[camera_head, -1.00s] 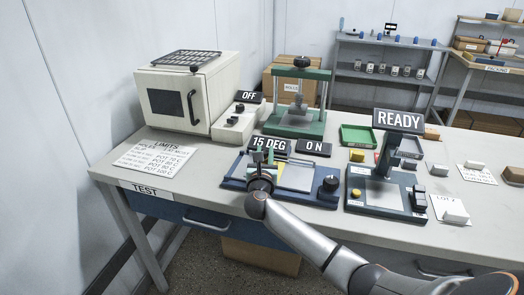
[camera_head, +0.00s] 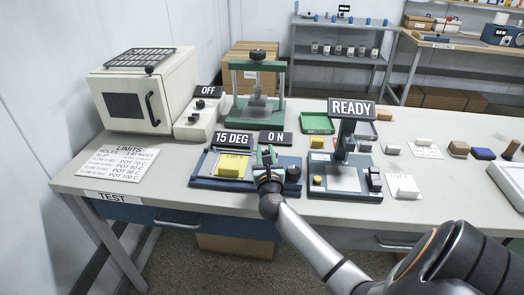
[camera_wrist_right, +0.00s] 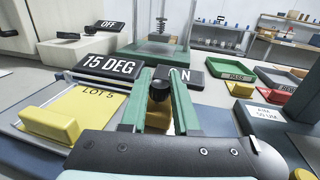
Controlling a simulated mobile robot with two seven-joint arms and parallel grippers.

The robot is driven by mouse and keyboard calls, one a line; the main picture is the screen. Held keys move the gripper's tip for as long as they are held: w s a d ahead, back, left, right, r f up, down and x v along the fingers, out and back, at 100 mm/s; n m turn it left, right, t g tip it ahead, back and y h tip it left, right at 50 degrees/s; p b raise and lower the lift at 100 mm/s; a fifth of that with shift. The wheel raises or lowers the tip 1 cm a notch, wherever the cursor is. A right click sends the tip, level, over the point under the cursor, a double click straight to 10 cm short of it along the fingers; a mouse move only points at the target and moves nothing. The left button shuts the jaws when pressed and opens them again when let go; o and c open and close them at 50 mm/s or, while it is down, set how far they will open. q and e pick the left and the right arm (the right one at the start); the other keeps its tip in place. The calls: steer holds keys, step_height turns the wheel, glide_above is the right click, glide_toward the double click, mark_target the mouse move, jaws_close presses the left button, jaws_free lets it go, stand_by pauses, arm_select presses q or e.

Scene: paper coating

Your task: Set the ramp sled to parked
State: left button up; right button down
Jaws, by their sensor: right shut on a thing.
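The ramp tester (camera_head: 205,182) is a blue base with a pale inclined plate, a "15 DEG" sign (camera_head: 233,139) and an "ON" sign (camera_head: 276,138). My right gripper (camera_head: 267,157) is at the right part of the plate. In the right wrist view its green fingers (camera_wrist_right: 158,98) are shut on a black knob (camera_wrist_right: 158,89), which appears to belong to the sled; the sled's body is mostly hidden. A yellow block (camera_head: 231,171) lies on a yellow "LOT 5" sheet (camera_wrist_right: 90,112) to the left of the fingers. My left gripper is not in view.
A black dial (camera_head: 293,173) is just right of the gripper. The "READY" device (camera_head: 345,188) stands further right. A green press (camera_head: 258,108) and a switch box (camera_head: 200,120) are behind.

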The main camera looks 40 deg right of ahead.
steer(key=c, duration=0.7)
jaws_free()
steer(key=shift+s+d+f, duration=0.1)
steer(key=shift+s+d, duration=0.1)
steer(key=shift+s, duration=0.05)
steer(key=shift+o, duration=0.3)
steer(key=shift+w, duration=0.1)
steer(key=shift+a, duration=0.1)
steer(key=v, duration=1.2)
steer(key=shift+s+a, duration=0.2)
